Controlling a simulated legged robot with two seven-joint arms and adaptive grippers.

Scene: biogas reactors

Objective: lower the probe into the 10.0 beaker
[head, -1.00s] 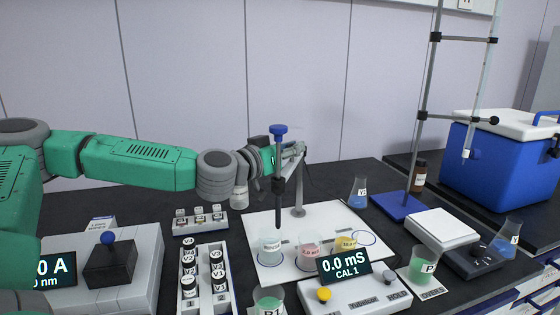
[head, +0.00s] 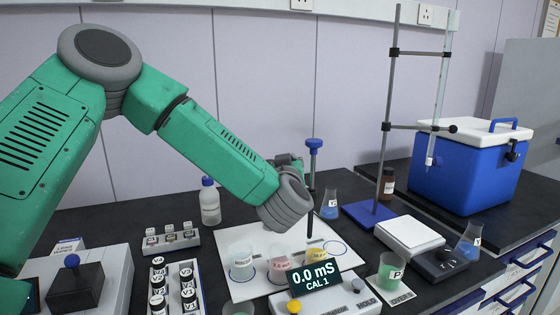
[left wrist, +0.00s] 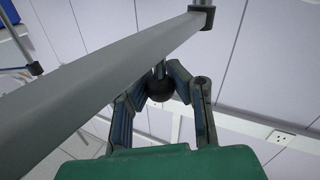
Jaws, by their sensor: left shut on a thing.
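The probe (head: 312,190) is a dark upright rod with a blue cap. My left gripper (head: 296,163) is shut on its upper part; the arm partly hides the grip. In the left wrist view the fingers (left wrist: 160,78) close around a dark rounded part. The probe's tip appears at or just above the rim of the beaker with yellow liquid (head: 316,254), the rightmost of three on a white board (head: 341,247). Its label is too small to read surely. Left of it stand a beaker with pink liquid (head: 280,266) and a pale beaker (head: 240,263). My right gripper is not in view.
A meter (head: 316,279) reading 0.0 mS stands in front of the beakers. A white bottle (head: 210,204) and vial racks (head: 172,240) are at left. A clamp stand (head: 388,130), a flask (head: 330,206) and a blue cooler (head: 463,180) are at right.

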